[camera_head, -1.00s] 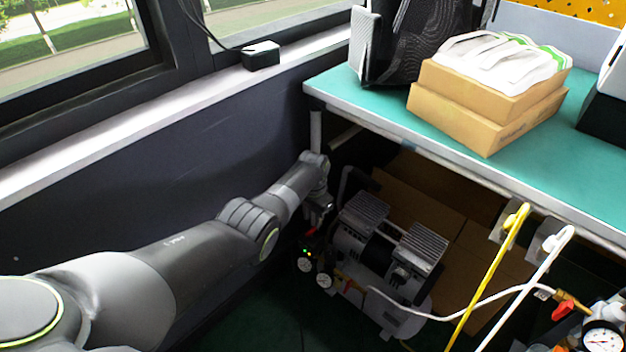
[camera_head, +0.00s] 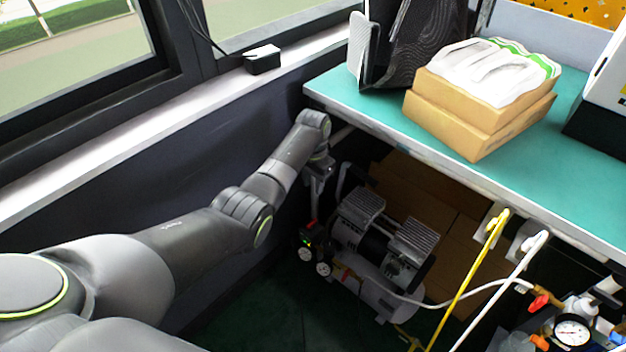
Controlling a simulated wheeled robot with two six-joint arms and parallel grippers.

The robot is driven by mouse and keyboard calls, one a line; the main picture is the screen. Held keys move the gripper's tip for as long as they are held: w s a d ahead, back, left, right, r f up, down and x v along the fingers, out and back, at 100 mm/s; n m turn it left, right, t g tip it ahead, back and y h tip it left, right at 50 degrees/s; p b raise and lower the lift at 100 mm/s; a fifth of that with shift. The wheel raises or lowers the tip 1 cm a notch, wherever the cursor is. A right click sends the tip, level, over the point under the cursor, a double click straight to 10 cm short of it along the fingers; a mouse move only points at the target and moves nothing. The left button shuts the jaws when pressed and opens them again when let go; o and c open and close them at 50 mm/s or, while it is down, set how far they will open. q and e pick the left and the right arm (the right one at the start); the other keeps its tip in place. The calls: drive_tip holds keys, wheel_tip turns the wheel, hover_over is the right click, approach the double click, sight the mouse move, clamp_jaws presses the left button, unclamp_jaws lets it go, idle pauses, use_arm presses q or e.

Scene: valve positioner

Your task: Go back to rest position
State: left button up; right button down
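My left arm reaches in from the lower left, and its gripper (camera_head: 318,192) hangs down beside the air compressor (camera_head: 390,240) under the bench. The gripper is small and dark here, and its fingers cannot be made out as open or shut. It appears above the compressor's small gauges and red valve (camera_head: 310,243); whether it touches anything cannot be told. No held object shows. My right gripper is not in view.
The green bench (camera_head: 375,105) has its edge close to my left wrist. Cardboard boxes (camera_head: 470,115) with white gloves lie on it. A dark wall and window sill (camera_head: 130,130) run along the left. Yellow and white hoses (camera_head: 470,285) and a pressure gauge (camera_head: 572,330) are at the lower right.

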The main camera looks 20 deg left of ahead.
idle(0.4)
